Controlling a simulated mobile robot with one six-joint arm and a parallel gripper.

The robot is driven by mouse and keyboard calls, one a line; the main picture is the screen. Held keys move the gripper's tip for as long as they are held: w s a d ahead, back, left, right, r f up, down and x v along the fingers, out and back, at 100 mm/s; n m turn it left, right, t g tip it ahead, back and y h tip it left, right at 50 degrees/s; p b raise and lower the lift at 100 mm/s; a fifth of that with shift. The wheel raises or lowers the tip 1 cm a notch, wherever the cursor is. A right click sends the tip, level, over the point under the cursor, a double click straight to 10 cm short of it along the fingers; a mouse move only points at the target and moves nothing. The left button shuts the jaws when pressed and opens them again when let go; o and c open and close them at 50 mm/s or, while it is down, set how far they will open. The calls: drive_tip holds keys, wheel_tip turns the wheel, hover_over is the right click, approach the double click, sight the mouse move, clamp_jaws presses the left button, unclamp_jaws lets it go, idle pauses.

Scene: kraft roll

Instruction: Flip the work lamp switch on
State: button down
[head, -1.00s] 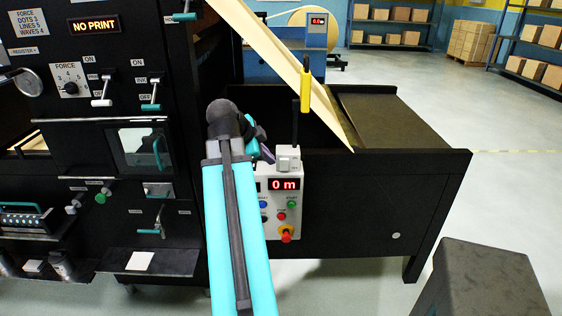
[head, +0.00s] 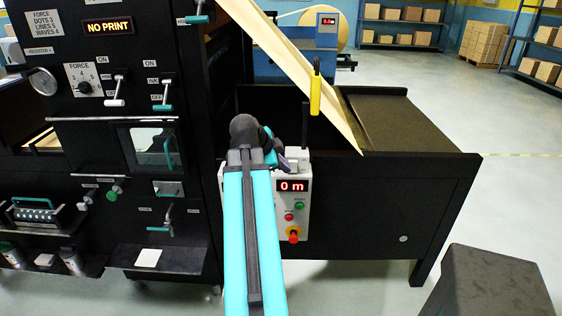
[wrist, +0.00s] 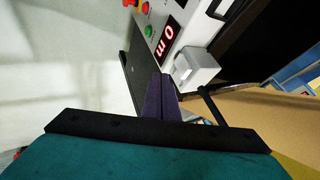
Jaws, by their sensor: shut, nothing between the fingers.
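My gripper (head: 285,163) is shut and empty, its dark purple fingers held near the top of the white control box. In the wrist view the shut fingers (wrist: 162,92) point toward a small pale block (wrist: 196,66) on that box's upper edge. A gap seems to show between the fingertips and the block, but contact is hard to judge. In the head view this block (head: 298,153) is partly hidden by my gripper. I cannot read a label on it, so I cannot tell whether it is the work lamp switch.
The control box (head: 304,212) has a red 0 m display (head: 292,186) and coloured buttons. The black press panel (head: 140,60) with several levers stands left. A sloping paper web (head: 305,75) passes behind. A dark block (head: 490,285) stands at front right; open floor lies right.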

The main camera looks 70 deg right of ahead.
sight(290, 163)
drive_tip(key=shift+w+d+f+p, duration=0.1)
drive_tip(key=shift+d+f+p, duration=0.4)
drive_tip(key=shift+d, duration=0.6)
drive_tip(key=shift+w+d+f+p, duration=0.1)
drive_tip(key=shift+d+f+p, duration=0.4)
drive_tip(key=shift+d, duration=0.6)
drive_tip(key=shift+w+d+f+p, duration=0.1)
drive_tip(key=shift+d+f+p, duration=0.4)
drive_tip(key=shift+d, duration=0.6)
